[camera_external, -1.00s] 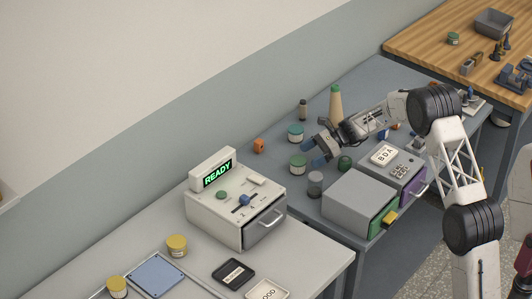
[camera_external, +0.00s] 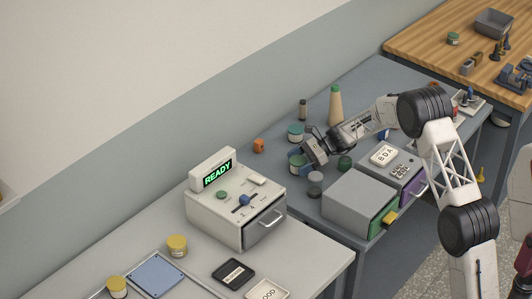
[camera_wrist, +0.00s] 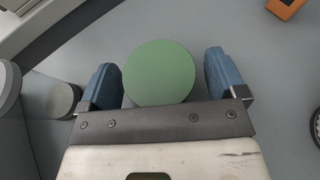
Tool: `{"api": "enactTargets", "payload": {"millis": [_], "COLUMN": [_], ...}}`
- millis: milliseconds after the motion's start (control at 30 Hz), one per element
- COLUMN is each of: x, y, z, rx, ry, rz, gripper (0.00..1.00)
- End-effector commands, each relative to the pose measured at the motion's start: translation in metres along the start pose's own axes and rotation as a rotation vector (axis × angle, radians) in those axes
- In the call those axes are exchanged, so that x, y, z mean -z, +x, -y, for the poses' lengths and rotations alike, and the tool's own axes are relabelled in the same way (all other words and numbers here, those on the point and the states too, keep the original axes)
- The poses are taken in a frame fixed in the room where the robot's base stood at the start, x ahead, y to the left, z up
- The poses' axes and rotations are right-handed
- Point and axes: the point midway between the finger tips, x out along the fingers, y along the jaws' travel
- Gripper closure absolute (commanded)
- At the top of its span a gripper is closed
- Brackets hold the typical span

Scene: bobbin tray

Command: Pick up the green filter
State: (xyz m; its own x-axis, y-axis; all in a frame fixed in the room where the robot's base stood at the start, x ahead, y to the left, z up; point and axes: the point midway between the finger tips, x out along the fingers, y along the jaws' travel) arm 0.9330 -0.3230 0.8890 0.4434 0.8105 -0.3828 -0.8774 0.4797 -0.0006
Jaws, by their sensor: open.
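The green filter seems to be the round green-topped piece (camera_wrist: 160,72); in the wrist view I see its flat top from above. In the external view it is the pale jar-like piece with a green top (camera_external: 293,166), partly hidden by my gripper. My gripper (camera_wrist: 164,80) is open, with one blue finger on each side of the green top. The external view also shows my gripper (camera_external: 299,163) down at the piece.
A teal-topped jar (camera_external: 295,129) stands close behind. A grey box (camera_external: 355,195) stands in front.

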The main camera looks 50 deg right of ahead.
Motion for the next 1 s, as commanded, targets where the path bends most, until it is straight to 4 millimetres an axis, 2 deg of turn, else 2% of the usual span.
{"api": "enactTargets", "payload": {"millis": [633,933,1000], "x": [0.0003,0.0003,0.0001], "y": [0.0044,0.0043,0.0043], "z": [-0.0001,-0.0001,-0.0001], "rx": [0.0,0.0,0.0], "ry": [0.001,0.001,0.001], "rz": [0.0,0.0,0.0], "gripper": [0.12,0.57,0.59]}}
